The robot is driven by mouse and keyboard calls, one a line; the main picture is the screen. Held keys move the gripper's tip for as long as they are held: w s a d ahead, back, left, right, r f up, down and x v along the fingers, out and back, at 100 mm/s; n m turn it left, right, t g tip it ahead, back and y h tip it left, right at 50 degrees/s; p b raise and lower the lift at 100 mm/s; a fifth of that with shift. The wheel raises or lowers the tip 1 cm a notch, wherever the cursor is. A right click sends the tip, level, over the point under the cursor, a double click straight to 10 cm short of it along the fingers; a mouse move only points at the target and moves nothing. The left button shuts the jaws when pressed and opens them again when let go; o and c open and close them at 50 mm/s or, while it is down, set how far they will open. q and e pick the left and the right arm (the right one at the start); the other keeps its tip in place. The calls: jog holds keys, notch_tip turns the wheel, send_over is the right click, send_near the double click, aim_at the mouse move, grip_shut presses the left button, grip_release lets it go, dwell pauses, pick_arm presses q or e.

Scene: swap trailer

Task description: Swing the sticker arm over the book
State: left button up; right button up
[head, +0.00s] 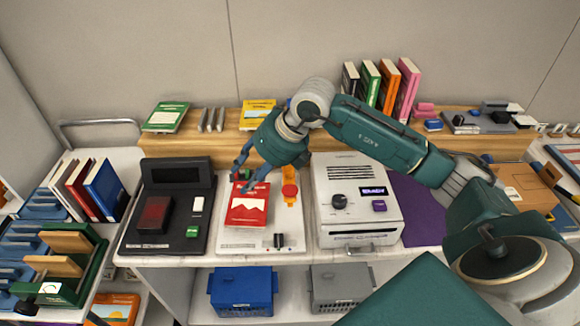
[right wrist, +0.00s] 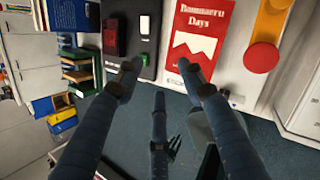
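The red book (head: 247,209) with a white mountain shape lies on a white station (head: 233,243). It also shows in the right wrist view (right wrist: 195,45), its cover reading "Bammaeru Days". The orange sticker arm (head: 292,201) with a round red knob lies just right of the book, beside it and not over it. It also shows in the right wrist view (right wrist: 272,20). My right gripper (head: 243,181) is open and empty, its fingers spread near the book's upper left part in the head view. The fingers' height above the book is hard to tell. My left gripper is not in view.
A black device (head: 180,222) with a red pad stands left of the station. A white machine (head: 347,180) with a lit "READY" display stands close on the right. Upright books and a wooden shelf (head: 209,146) line the back. A small black knob (head: 279,241) sits at the station's front.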

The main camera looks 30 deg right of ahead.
aim_at(290, 169)
jog(key=d+r+m+h, duration=0.15)
jog(key=d+h, duration=0.35)
jog(key=d, duration=0.9)
jog(key=shift+g, duration=0.3)
jog(key=p+x, duration=0.3)
jog(key=x, duration=0.6)
jog(key=shift+s+a+f, duration=0.15)
jog(key=shift+f, duration=0.05)
jog(key=shift+w+f, duration=0.25)
jog(key=shift+f, duration=0.35)
